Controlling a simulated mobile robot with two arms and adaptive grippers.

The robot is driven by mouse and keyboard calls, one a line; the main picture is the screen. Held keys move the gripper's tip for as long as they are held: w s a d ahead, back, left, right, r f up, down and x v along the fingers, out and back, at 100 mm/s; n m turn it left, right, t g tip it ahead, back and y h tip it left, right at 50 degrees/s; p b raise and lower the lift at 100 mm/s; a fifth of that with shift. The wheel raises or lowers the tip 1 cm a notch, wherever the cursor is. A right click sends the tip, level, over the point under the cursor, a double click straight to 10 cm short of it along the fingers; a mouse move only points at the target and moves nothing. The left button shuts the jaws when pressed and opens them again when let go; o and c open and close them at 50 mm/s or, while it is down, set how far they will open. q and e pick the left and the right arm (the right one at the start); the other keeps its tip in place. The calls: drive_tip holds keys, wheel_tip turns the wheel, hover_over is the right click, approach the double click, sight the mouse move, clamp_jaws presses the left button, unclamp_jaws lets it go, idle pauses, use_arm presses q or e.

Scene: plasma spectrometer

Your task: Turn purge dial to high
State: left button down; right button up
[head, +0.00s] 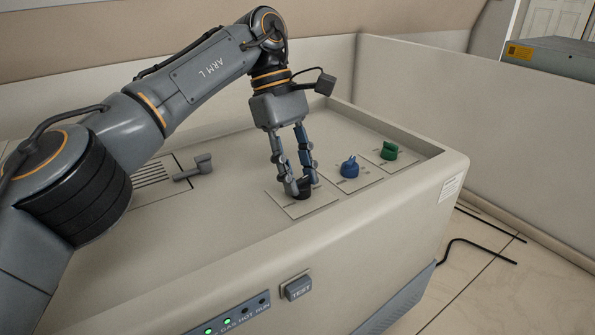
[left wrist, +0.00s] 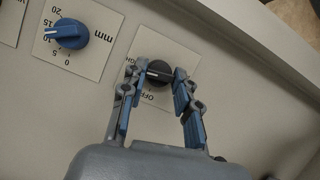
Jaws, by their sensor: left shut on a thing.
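A black dial (head: 303,193) with a square label plate (head: 312,205) sits on top of the beige machine. My left gripper (head: 297,191) reaches down from above and is shut on this black dial. In the left wrist view the dial (left wrist: 158,73) sits between the fingertips of my left gripper (left wrist: 153,76). A white pointer mark on it points toward the left of that picture. My right gripper is not in view.
A blue dial (head: 349,167) with a mm scale and a green dial (head: 389,150) stand to the right on the panel. A grey lever (head: 197,168) is at left. The front has a TEST button (head: 297,288) and lit green lamps. A raised rim (head: 395,130) edges the panel.

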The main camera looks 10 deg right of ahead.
use_arm(q)
drive_tip(key=shift+r+m+y, duration=0.15)
drive_tip(key=shift+m+y, duration=0.15)
drive_tip(key=shift+m, duration=0.7)
drive_tip(key=c, duration=1)
unclamp_jaws()
drive_tip(key=shift+d, duration=0.1)
